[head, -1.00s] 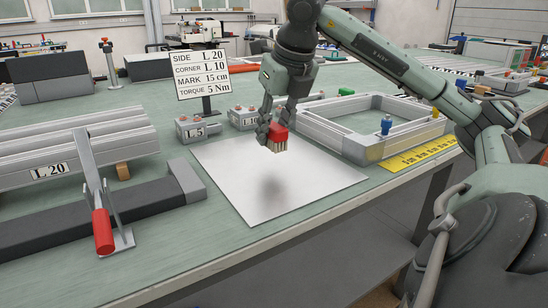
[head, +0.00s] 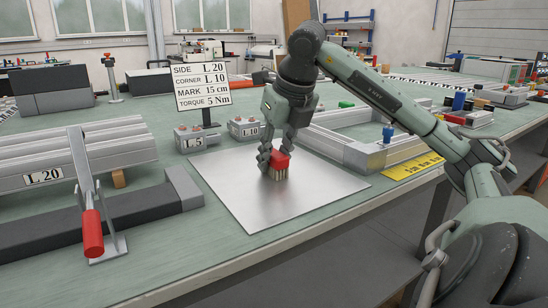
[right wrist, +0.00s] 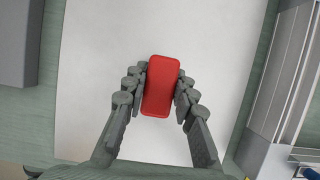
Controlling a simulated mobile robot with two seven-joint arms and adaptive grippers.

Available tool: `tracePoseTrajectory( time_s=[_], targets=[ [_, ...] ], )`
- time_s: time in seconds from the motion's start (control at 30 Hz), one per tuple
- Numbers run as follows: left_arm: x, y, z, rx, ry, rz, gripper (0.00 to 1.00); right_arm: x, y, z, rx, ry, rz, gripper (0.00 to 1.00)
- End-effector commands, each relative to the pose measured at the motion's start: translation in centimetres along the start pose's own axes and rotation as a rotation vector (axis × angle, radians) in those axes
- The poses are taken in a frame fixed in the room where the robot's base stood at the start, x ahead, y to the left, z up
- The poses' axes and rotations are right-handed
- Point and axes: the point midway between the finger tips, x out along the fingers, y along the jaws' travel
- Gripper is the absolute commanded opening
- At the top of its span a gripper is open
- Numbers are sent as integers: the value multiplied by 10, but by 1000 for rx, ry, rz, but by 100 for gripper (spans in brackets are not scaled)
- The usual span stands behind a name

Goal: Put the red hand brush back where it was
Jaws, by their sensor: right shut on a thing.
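The red hand brush (head: 282,157) is in my right gripper (head: 277,158), bristles down, over the middle of the bare metal sheet (head: 235,196) on the bench. The bristles are at or just above the sheet; I cannot tell whether they touch. In the right wrist view the brush's red back (right wrist: 160,86) lies between the two fingers of my right gripper (right wrist: 160,88), which are shut on its sides. The sheet also shows pale beneath it (right wrist: 100,50). My left gripper is not in view.
An aluminium frame (head: 345,148) stands right of the sheet, with a yellow ruler (head: 415,168) by it. Boxes marked L5 (head: 195,140) and L10 (head: 245,130) and a sign (head: 201,85) stand behind. A red-handled clamp (head: 92,233) and profiles (head: 110,150) are at left.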

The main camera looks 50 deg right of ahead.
Motion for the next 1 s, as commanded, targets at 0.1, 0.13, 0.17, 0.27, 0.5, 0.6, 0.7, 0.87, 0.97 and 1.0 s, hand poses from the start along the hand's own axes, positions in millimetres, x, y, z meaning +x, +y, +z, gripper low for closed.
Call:
tracePoseTrajectory(
  time_s=[0.1,0.13,0.17,0.27,0.5,0.6,0.7,0.87,0.97,1.0],
  targets=[
    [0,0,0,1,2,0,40,0,0,0,0,0,0,36],
    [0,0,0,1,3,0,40,0,0,0,0,0,0,40],
    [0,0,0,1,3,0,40,0,0,0,0,0,0,44],
    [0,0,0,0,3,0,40,0,0,0,0,0,0,47],
    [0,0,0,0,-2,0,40,-1,0,0,0,0,0,47],
    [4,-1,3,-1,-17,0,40,-7,0,2,0,-2,-1,47],
    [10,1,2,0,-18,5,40,-24,-1,3,0,-5,-3,47],
    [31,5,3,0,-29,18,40,-62,-1,3,1,-5,-5,47],
    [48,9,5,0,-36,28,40,-83,-1,3,0,-3,-4,47],
    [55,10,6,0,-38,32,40,-91,-1,3,0,-3,-4,47]
  ],
)
